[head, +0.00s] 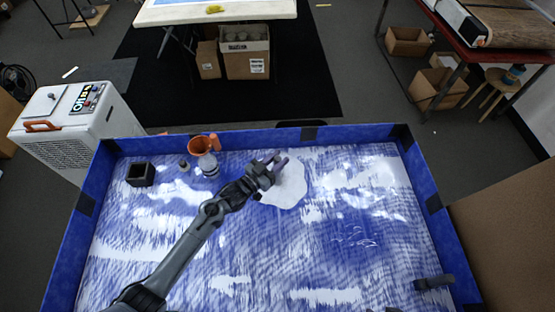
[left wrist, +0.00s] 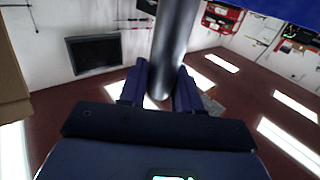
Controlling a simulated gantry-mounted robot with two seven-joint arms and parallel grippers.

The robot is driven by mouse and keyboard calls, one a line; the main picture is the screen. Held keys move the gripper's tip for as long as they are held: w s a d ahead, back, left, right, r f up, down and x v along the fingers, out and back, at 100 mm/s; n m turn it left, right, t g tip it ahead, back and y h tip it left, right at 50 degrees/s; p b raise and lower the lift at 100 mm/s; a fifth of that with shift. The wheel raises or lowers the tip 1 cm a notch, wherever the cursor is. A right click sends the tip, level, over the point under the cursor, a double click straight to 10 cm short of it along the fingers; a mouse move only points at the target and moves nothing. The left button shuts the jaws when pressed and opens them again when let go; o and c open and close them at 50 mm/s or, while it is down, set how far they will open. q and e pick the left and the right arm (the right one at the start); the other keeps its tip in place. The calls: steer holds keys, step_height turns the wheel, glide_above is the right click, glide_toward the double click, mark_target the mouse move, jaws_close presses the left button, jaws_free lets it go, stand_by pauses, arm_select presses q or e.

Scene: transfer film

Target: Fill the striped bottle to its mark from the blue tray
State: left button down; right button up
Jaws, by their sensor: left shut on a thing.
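The blue tray (head: 418,185) is wide and shallow, its floor rippled in blue and white. A small pale bottle (head: 208,166) stands upright at its back left; its stripes and mark are too small to make out. My left gripper (head: 272,164) is over the back middle of the tray, right of the bottle and apart from it. In the left wrist view it (left wrist: 160,88) is shut on a dark grey round handle (left wrist: 176,40). A white rounded shape (head: 288,187) lies just beside the gripper; I cannot tell whether it joins the handle. My right gripper is not in view.
An orange funnel-like piece (head: 199,146) stands behind the bottle. A smaller bottle (head: 184,165) and a black square cup (head: 140,175) stand to its left. A dark cylindrical thing (head: 434,283) lies at the front right. The tray's right middle is clear.

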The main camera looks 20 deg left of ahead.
arm_select(q)
steer(key=shift+r, duration=0.15)
step_height(320, 180, up, 11)
steer(key=p, duration=1)
step_height(320, 180, up, 4)
steer(key=p, duration=0.4)
steer(key=shift+r, duration=0.2)
